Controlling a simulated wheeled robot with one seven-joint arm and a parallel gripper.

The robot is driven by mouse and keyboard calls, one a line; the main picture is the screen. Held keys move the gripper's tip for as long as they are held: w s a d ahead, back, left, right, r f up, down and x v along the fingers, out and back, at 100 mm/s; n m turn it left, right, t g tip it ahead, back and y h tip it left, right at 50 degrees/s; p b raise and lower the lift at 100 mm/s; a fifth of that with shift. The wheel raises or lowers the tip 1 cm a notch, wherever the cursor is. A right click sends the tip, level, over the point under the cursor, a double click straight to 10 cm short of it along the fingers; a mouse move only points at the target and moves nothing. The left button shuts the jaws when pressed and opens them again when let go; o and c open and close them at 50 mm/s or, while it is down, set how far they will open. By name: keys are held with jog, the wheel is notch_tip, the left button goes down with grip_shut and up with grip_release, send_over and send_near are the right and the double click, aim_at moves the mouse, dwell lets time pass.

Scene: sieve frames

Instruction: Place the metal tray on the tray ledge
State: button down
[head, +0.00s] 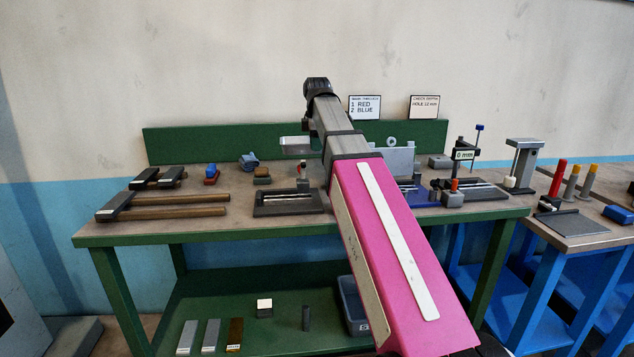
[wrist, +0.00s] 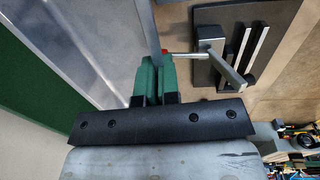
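My gripper (wrist: 157,80) has green fingers close together, and a thin pale grey metal strip (wrist: 150,28) runs up from between them. This looks like the edge of the metal tray, gripped. In the head view my arm hides the gripper. A pale grey piece, probably part of the metal tray (head: 294,143), shows just left of my arm, above the bench's back area. A light grey upright panel (head: 398,159) shows just right of my arm. I cannot tell whether it is the tray ledge.
Wooden-handled hammers (head: 180,206) lie left. A gauge stand (head: 462,160) is at right. A green backboard (head: 215,143) closes the rear.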

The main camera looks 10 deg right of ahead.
jog(key=w+d+f, duration=0.1)
jog(key=d+f, duration=0.1)
jog(key=d, duration=0.1)
jog(key=w+d+f, duration=0.2)
jog(key=d, duration=0.1)
jog(key=w+d+f, duration=0.1)
jog(key=d+f, duration=0.1)
jog(key=d, duration=0.2)
jog(key=shift+w+d+f, duration=0.1)
jog(key=shift+w+f, duration=0.25)
jog(key=shift+w, duration=0.05)
jog(key=shift+d+f, duration=0.1)
jog(key=shift+f, duration=2)
jog(key=shift+f, duration=0.1)
jog(key=c, duration=1.6)
grip_release()
jog(key=shift+c, duration=0.2)
jog(key=shift+o, duration=1.4)
